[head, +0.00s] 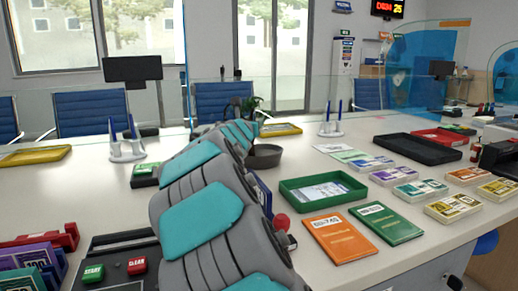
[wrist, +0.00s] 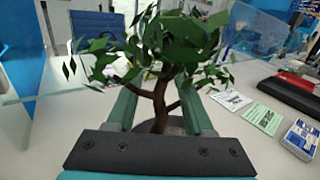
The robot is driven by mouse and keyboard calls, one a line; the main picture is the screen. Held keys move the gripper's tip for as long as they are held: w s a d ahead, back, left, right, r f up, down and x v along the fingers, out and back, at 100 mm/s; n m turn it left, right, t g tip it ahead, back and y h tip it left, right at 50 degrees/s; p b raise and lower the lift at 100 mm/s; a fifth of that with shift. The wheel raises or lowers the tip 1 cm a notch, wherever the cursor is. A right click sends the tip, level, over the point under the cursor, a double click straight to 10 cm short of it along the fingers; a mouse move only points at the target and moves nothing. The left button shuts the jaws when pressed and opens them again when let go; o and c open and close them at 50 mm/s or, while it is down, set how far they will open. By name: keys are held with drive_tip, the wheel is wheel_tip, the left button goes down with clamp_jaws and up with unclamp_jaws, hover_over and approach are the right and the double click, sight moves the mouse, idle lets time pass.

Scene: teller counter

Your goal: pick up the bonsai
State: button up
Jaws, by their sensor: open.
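The bonsai (wrist: 160,42) fills the middle of the wrist view, with green leaves and a brown forked trunk. Its grey pot shows only in part behind my gripper's fingers. In the head view, the bonsai's dark round pot (head: 265,157) stands on the white counter, and my arm hides much of the plant. My gripper (wrist: 161,98) is open, with one green finger on each side of the trunk. Gaps show between the fingers and the trunk. In the head view, the fingers are mostly hidden behind my arm.
A green tray (head: 323,189) with papers lies right of the pot, with an orange booklet (head: 340,238) and a green booklet (head: 386,222) nearer. A pen stand (head: 127,148) is at left. A glass screen runs behind the bonsai. Banknote stacks (head: 420,189) lie at right.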

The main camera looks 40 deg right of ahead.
drive_tip(key=shift+w+d, duration=0.15)
drive_tip(key=shift+d, duration=0.1)
drive_tip(key=shift+c, duration=0.2)
clamp_jaws()
idle(1.1)
